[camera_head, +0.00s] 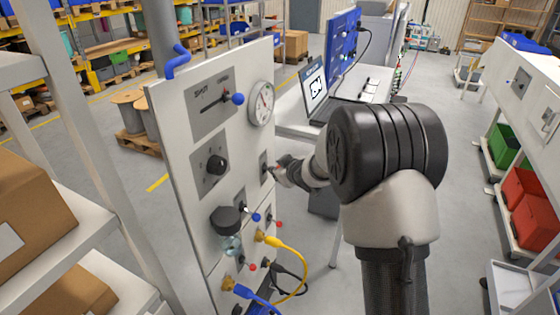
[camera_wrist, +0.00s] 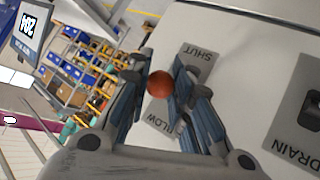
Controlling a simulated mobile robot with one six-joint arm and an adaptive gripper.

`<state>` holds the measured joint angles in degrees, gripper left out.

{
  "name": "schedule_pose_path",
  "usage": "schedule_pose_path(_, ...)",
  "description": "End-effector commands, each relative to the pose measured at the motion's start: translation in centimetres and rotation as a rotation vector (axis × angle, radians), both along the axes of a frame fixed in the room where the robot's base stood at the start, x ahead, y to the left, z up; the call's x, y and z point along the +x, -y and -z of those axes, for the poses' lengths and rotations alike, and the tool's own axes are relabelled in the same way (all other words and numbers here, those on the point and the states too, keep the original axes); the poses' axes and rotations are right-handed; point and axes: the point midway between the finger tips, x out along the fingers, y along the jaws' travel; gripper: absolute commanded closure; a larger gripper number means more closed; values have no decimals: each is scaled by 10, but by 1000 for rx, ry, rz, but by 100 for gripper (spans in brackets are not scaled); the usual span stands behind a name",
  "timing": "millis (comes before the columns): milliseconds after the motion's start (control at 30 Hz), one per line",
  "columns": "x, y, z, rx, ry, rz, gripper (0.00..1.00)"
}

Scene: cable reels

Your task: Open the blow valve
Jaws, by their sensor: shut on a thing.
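The blow valve's red ball knob (camera_wrist: 159,84) sits between the two fingers of my gripper (camera_wrist: 160,80) in the wrist view. My gripper is shut on this knob. The valve's grey plate (camera_wrist: 201,57) reads SHUT at its upper part, and a partly covered word, apparently BLOW, shows lower down. The lever behind the knob is hidden by the fingers. In the head view my gripper (camera_head: 280,170) is against the right edge of the white panel (camera_head: 185,120), beside a small grey plate (camera_head: 264,164); the knob is hidden there.
A gauge (camera_head: 261,103) is above my gripper. A blue-knobbed lever (camera_head: 238,98), a black dial (camera_head: 216,165) and a filter bowl (camera_head: 228,232) are to the left. Yellow (camera_head: 290,247) and blue cables hang below. A DRAIN plate (camera_wrist: 299,125) is at right in the wrist view.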

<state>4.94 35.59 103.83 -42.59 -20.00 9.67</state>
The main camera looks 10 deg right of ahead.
Motion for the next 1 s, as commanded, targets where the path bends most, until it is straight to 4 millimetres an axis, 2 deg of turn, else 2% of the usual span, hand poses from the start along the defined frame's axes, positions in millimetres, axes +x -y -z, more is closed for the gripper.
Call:
schedule_pose_path(33,1,-2,-7,-22,-15,-1,100)
schedule_pose_path(100,2,-2,-8,-50,-35,-1,100)
schedule_pose_path(433,2,-3,-9,-122,-87,0,100)
schedule_pose_path(867,2,-3,-8,-129,-91,0,100)
schedule_pose_path(900,2,-3,-8,-129,-91,0,78)
schedule_pose_path(1000,2,-3,-8,-129,-91,0,71)
